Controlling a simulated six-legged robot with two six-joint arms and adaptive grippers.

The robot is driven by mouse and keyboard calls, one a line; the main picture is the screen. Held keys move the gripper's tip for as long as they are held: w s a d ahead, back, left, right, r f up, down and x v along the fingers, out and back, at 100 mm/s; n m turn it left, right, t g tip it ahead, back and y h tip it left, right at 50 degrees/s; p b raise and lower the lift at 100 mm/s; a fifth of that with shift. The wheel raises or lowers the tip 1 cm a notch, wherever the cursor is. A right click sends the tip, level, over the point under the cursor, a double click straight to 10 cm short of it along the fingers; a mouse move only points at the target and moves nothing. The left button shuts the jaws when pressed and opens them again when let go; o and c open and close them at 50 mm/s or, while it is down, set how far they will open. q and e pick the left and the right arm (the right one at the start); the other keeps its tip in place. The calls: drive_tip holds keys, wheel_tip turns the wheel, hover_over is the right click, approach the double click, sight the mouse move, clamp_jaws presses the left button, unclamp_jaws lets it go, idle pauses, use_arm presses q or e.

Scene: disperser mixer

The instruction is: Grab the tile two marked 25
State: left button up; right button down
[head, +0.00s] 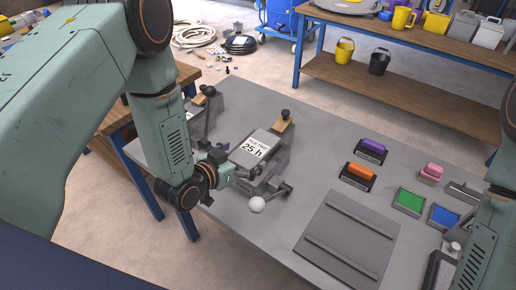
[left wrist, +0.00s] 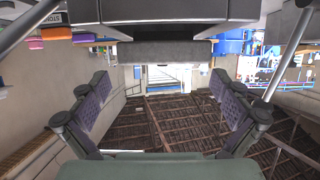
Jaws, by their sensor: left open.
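The tile two (head: 258,146) is a grey block with a white label reading "TILE TWO 25 h". It sits on a grey holder on the table, with a wooden piece and a black knob at its far end. My left gripper (head: 243,174) is open at the near left side of the tile, close to it; I cannot tell if they touch. In the left wrist view the two padded fingers (left wrist: 160,105) stand wide apart with nothing between the pads. A dark grey block crosses the top there; its label is not visible. My right arm shows at the right edge, its gripper out of view.
A lever with a white ball (head: 257,204) stands just in front of the tile. The grey table (head: 240,95) also carries a flat grey plate (head: 346,240), an orange block (head: 360,170), a purple block (head: 374,145), and green (head: 409,201) and blue (head: 443,217) trays.

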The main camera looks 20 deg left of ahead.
sight(254, 149)
use_arm(q)
drive_tip(key=shift+w+a+f, duration=0.15)
drive_tip(key=shift+w+f, duration=0.15)
drive_tip(key=shift+w, duration=0.35)
drive_tip(key=shift+w+a+f, duration=0.15)
drive_tip(key=shift+w+f, duration=0.1)
drive_tip(key=shift+w, duration=0.35)
drive_tip(key=shift+w+d+f, duration=0.15)
drive_tip(key=shift+w+d, duration=0.45)
drive_tip(key=shift+d, duration=0.25)
drive_tip(key=shift+w+d, duration=0.1)
drive_tip(key=shift+d, duration=0.25)
drive_tip(key=shift+w+a+f, duration=0.2)
drive_tip(key=shift+a, duration=0.3)
drive_tip(key=shift+w+a, duration=0.1)
drive_tip(key=shift+a, duration=0.05)
drive_tip(key=shift+c, duration=1.5)
drive_tip(key=shift+s+d+r, duration=0.2)
drive_tip(key=shift+s+d, duration=0.05)
drive_tip(key=shift+d, duration=0.3)
drive_tip(key=c, duration=0.5)
drive_tip(key=shift+w+a+f, duration=0.1)
drive_tip(key=shift+a+f, duration=0.05)
drive_tip(key=shift+a, duration=0.25)
drive_tip(key=c, duration=0.4)
drive_tip(key=shift+d, duration=0.2)
drive_tip(key=c, duration=0.5)
